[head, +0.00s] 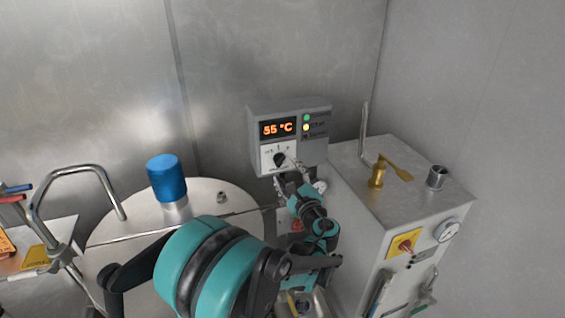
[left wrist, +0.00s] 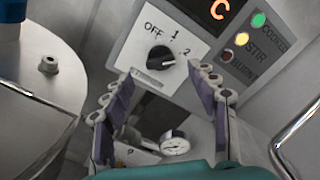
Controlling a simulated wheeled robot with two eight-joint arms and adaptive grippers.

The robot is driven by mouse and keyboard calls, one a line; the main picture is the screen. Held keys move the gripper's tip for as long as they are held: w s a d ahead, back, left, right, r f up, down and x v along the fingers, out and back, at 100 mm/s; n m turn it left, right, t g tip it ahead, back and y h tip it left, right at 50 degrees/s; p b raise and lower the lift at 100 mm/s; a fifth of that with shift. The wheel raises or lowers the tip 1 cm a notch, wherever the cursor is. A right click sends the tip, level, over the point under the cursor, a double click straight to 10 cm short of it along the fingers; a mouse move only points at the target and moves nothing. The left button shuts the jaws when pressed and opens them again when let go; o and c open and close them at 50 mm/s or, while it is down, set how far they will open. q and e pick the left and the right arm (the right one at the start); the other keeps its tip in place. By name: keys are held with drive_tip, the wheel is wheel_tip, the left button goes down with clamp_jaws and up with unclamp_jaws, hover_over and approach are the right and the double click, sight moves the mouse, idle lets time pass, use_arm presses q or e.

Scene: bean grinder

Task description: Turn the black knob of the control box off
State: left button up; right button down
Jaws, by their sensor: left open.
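The grey control box (head: 315,145) stands against the back wall, with an orange "55 °C" display. Its black knob (head: 280,160) sits on a white plate below the display. In the left wrist view the black knob (left wrist: 160,58) is near the top middle, by the marks OFF, 1 and 2. A pale mark on the knob lies toward its right side, away from OFF. My left gripper (head: 290,180) is open just below and in front of the knob. In the left wrist view my left gripper's fingers (left wrist: 160,80) are spread, one either side below the knob, apparently not touching it.
A steel drum lid with a blue cap (head: 166,178) is left of the box. A grey cabinet (head: 350,165) with a brass valve (head: 378,175) and a red knob (head: 405,245) stands right. A gauge (left wrist: 175,143) lies below the box. A yellow lamp (left wrist: 243,39) glows beside STIR.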

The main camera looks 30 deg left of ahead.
sight(282, 163)
use_arm(q)
drive_tip(key=x, duration=0.5)
drive_tip(key=shift+w+d+f, duration=0.1)
drive_tip(key=shift+w, duration=0.1)
drive_tip(key=c, duration=1.2)
